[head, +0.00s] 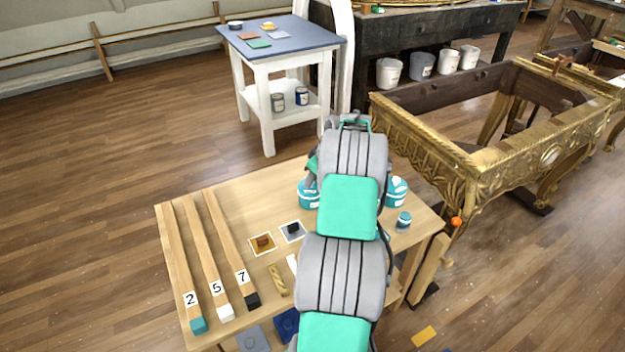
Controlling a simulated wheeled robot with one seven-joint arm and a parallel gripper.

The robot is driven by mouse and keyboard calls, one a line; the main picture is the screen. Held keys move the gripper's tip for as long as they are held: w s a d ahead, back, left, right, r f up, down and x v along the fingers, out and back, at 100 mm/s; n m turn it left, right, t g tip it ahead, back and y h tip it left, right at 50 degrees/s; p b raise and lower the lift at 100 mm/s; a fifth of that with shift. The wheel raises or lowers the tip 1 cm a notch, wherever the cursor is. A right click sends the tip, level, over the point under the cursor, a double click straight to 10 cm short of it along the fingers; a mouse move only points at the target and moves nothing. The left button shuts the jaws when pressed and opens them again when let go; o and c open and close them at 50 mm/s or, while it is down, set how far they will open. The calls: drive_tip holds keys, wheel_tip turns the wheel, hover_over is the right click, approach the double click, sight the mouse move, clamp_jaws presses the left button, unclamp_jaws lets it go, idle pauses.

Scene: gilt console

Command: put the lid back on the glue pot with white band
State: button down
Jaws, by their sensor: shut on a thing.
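A teal pot with white on its side (308,194) stands on the wooden worktable, left of my arm and partly covered by it. Another teal pot with a white patch (397,191) stands just right of my arm, also partly covered. I cannot tell which pot has the white band or which is open. No loose lid shows clearly. My arm reaches over the table and hides its middle. My gripper is hidden behind the arm, so its jaws and anything in them are not visible.
The worktable (236,205) carries long strips marked 2 (182,262), 5 (203,255) and 7 (229,245), two small square mats (254,249) (285,234) with blocks, and a twisted piece (278,280). A gilt console frame (465,175) stands close at the right.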

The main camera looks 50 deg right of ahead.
drive_tip(key=c, duration=0.7)
unclamp_jaws()
drive_tip(key=shift+o, duration=0.2)
drive_tip(key=shift+r, duration=0.15)
drive_tip(key=shift+r+p, duration=2)
drive_tip(key=shift+r, duration=1.35)
clamp_jaws()
